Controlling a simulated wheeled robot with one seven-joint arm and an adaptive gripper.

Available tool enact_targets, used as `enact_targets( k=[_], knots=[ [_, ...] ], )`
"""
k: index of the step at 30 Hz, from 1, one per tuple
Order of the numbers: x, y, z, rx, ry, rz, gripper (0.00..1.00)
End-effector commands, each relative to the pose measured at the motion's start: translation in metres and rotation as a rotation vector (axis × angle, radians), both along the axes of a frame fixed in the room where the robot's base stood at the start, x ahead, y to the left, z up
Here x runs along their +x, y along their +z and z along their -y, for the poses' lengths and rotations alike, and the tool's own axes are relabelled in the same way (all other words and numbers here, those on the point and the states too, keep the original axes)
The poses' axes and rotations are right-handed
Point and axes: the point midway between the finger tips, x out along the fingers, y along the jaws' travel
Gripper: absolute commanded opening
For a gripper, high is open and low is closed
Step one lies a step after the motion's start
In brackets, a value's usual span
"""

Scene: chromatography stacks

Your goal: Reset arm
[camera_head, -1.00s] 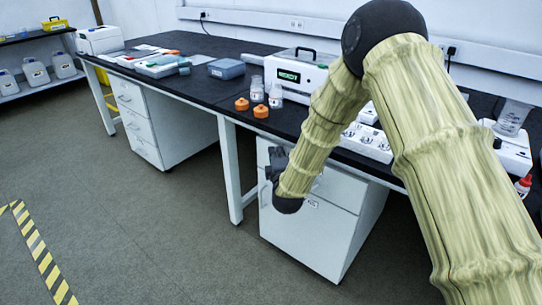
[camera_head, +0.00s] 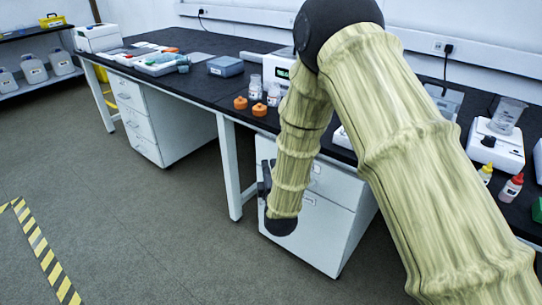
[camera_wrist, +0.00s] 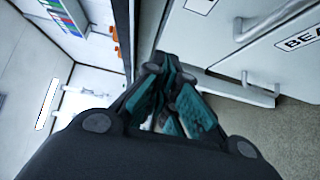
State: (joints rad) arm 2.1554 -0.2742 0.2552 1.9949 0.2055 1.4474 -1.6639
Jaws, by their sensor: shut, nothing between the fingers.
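My arm, in a pale ribbed cover with dark joints, reaches across the right half of the head view and bends down in front of the bench. My gripper (camera_wrist: 170,75) shows in the wrist view with its dark teal fingers together and nothing between them. In the head view only a dark part of it shows at the left of the arm's lower end, in front of the white drawer cabinet (camera_head: 325,235). The gripper is clear of the bench top, and I see it touching nothing.
The black bench (camera_head: 205,90) holds two orange caps (camera_head: 259,110), small bottles (camera_head: 255,88), a blue-grey box (camera_head: 226,66) and a white device partly hidden by my arm. A beaker (camera_head: 507,116) and squeeze bottles (camera_head: 511,187) stand at the right. The floor at left is open.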

Motion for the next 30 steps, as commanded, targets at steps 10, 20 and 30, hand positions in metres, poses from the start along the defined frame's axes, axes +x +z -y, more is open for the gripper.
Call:
enact_targets(
  k=[10, 20, 30],
  knots=[
    [-0.04, 0.001, 0.007, -0.001, -0.001, 0.001, 0.0],
    [-0.053, -0.026, 0.025, 0.06, -0.014, -0.086, 0.0],
    [-0.136, -0.166, 0.111, 0.445, -0.192, -0.572, 0.0]
  ],
)
